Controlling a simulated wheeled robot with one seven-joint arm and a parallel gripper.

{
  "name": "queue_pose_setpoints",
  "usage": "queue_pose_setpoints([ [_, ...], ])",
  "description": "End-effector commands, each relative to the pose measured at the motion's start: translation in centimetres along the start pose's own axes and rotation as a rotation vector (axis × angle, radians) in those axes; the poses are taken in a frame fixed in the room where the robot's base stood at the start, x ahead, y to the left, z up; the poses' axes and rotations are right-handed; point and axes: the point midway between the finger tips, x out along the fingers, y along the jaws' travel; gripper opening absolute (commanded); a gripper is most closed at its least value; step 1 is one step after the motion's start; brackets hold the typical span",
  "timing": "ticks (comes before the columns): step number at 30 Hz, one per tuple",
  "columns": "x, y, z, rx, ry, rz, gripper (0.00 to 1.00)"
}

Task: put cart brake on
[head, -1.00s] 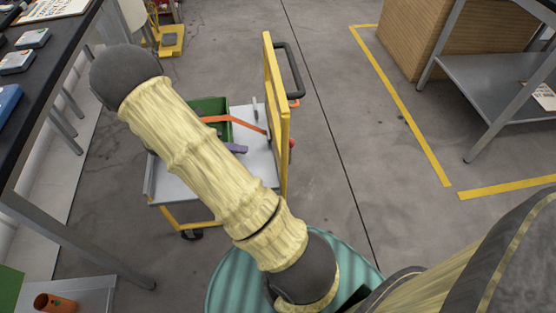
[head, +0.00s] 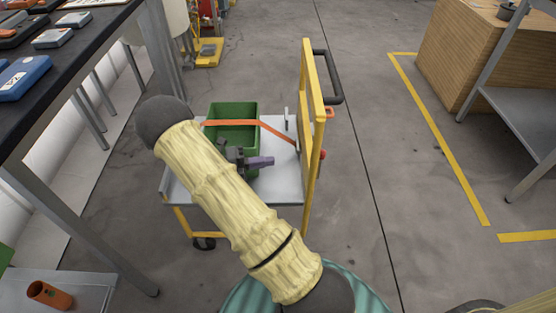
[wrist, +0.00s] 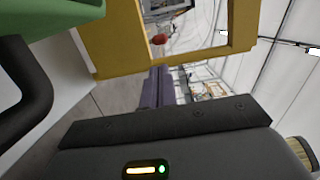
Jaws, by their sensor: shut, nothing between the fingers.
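The cart (head: 285,186) has a grey deck and a yellow end frame (head: 310,150) with a black push handle (head: 331,95). A red knob (head: 322,154) shows at the right side of the frame; in the wrist view a red knob (wrist: 158,37) shows just beyond the yellow frame. I cannot tell for certain that it is the brake. My gripper (head: 268,161), with purple fingers, is shut and empty over the deck, left of the frame. The fingers (wrist: 158,82) point toward the frame in the wrist view. The gap between fingers and frame is hard to judge.
A green crate (head: 232,110) stands on the deck, with an orange strap (head: 270,131) running to the frame. A dark workbench (head: 75,50) is at left, a wooden crate (head: 470,50) and metal shelf at right. The floor right of the cart is clear.

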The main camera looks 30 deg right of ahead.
Motion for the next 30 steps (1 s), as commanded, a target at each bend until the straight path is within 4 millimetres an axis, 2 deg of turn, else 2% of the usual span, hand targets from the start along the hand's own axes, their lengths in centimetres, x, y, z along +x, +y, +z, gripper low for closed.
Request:
queue_pose_setpoints([
  [19, 11.0, 0.5, -0.1, 0.002, 0.005, 0.001, 0.00],
  [24, 12.5, 0.2, -0.1, 0.002, 0.002, 0.000, 0.00],
  [30, 12.8, 0.0, -0.1, 0.001, 0.001, 0.000, 0.00],
])
